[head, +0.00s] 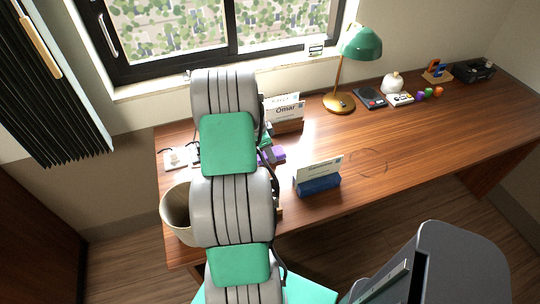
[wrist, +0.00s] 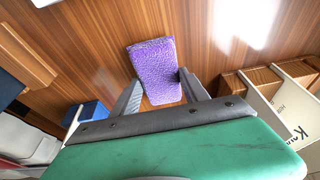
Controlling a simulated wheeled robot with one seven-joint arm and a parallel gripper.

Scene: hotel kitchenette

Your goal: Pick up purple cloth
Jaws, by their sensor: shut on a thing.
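The purple cloth (wrist: 152,62) is a folded, fuzzy-looking rectangular pad in the middle of the wrist view. My gripper (wrist: 160,88) has one finger at each side of its near end and is shut on it. I cannot tell whether the cloth rests on the desk or is slightly off it. In the head view a bit of purple cloth (head: 276,154) shows at the right edge of my arm. My arm hides the rest of it and the fingers there.
The wooden desk (head: 440,130) has name-card stands, one blue (head: 318,185) and one brown (head: 288,126), near the cloth. A green lamp (head: 361,44) stands behind. A beige bin (head: 176,213) is left of my arm. The desk's right middle is mostly clear.

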